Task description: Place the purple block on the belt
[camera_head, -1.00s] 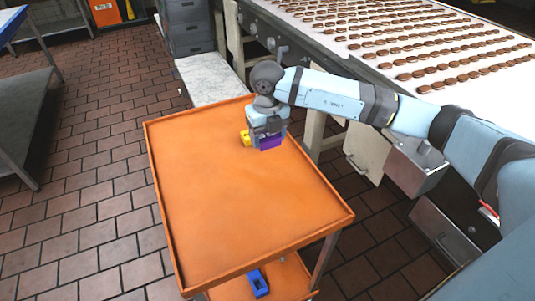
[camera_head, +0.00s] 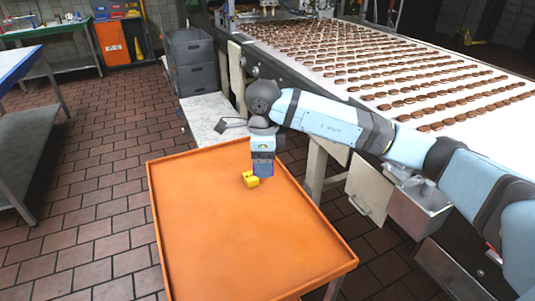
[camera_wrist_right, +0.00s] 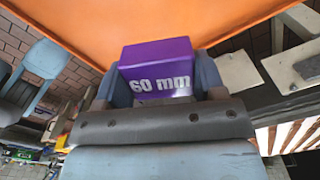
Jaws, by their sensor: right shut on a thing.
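A purple block (camera_wrist_right: 158,68) marked "60 mm" sits between the fingers of my right gripper (camera_wrist_right: 165,80) in the right wrist view. The gripper is shut on it. In the head view, my right gripper (camera_head: 263,170) hangs over the far right part of the orange cart top, just right of a yellow block (camera_head: 250,179). The purple block is mostly hidden by the gripper there. The conveyor belt (camera_head: 350,55) runs along the upper right, white and covered with rows of brown cookies. My left gripper is not in view.
The orange cart top (camera_head: 235,245) is otherwise bare, with a raised rim. A white surface (camera_head: 215,112) and grey crates (camera_head: 193,60) stand beyond it. A metal box (camera_head: 418,208) is mounted on the belt's side.

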